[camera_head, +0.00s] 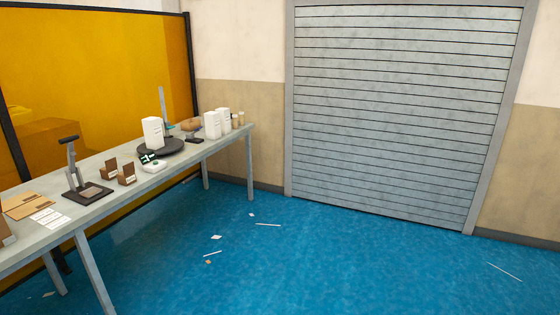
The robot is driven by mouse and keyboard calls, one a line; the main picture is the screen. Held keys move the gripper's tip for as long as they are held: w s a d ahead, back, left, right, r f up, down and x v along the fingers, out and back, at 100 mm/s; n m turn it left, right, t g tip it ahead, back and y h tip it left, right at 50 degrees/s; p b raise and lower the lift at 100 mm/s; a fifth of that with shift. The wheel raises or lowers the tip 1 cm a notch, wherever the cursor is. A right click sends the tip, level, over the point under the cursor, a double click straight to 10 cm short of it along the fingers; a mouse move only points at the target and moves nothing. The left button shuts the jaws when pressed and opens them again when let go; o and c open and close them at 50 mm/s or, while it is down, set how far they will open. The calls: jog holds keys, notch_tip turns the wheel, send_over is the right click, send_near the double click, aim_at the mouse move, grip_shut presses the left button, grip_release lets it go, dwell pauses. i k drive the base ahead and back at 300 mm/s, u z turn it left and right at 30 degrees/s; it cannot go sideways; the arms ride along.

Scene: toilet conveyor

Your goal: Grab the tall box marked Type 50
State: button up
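Several tall white boxes stand upright on the long grey table at the left. One tall white box (152,132) stands on a round black turntable (160,147). Two more, a front white box (212,125) and a rear white box (223,118), stand close together near the table's far end. Their printed marks are too small to read, so I cannot tell which is marked Type 50. My gripper does not show in this view.
The table (100,215) also holds a black press-like stand (84,190), small brown boxes (127,174), a white device (153,166) and flat cardboard (22,205). A yellow panel (100,70) stands behind it. The blue floor (330,260) is mostly open, with scattered litter, before a grey shutter (395,110).

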aim_at(212, 118)
jog(key=z, duration=0.3)
jog(key=i, duration=0.8)
jog(key=z, duration=0.35)
jog(key=i, duration=1.55)
jog(key=u, duration=0.6)
jog(key=i, duration=0.7)
jog(key=u, duration=0.95)
jog(key=i, duration=0.75)
jog(key=u, duration=0.4)
